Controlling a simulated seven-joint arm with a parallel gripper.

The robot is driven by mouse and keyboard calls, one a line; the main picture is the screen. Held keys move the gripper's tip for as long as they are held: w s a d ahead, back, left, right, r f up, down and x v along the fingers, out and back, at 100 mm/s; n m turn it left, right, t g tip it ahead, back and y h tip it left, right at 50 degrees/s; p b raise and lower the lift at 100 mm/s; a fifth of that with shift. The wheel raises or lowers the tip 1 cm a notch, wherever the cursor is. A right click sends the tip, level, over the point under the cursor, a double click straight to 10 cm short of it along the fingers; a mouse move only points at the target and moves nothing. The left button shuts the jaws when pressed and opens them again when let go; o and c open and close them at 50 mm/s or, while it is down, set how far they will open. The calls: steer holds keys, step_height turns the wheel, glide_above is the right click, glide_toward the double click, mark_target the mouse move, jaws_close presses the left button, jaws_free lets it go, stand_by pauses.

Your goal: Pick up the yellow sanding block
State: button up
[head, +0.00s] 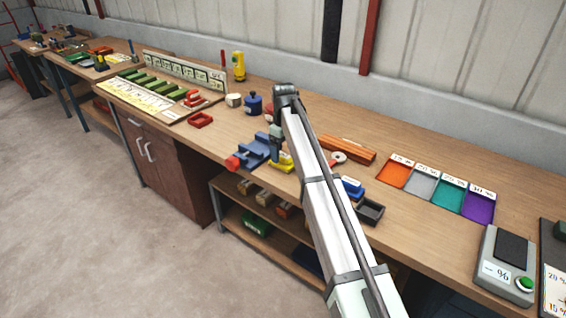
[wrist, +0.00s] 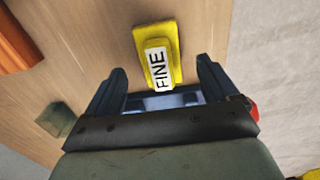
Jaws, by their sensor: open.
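The yellow sanding block (wrist: 172,40) lies on the wooden bench, with a white label reading FINE, in the wrist view. In the head view the yellow sanding block (head: 284,164) is at the front half of the bench, just right of the blue vise and partly covered by my arm. My gripper (wrist: 161,66) is open, its two dark fingers apart on either side of the block's near end in the picture. Nothing is held. How high the fingertips are above the block I cannot tell. In the head view my gripper (head: 277,148) is over the block, fingertips hard to make out.
A blue vise (head: 254,152) with a red end stands close on the left. Right of my arm are orange bars (head: 346,148), a white-and-red roll (head: 338,158), a blue block (head: 352,187) and a dark tray (head: 369,212). Coloured trays (head: 421,186) lie farther right.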

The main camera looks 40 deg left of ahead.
mark_target(283, 155)
steer(key=shift+f, duration=1.95)
steer(key=c, duration=1.2)
steer(key=shift+r, duration=0.1)
step_height(283, 155, up, 10)
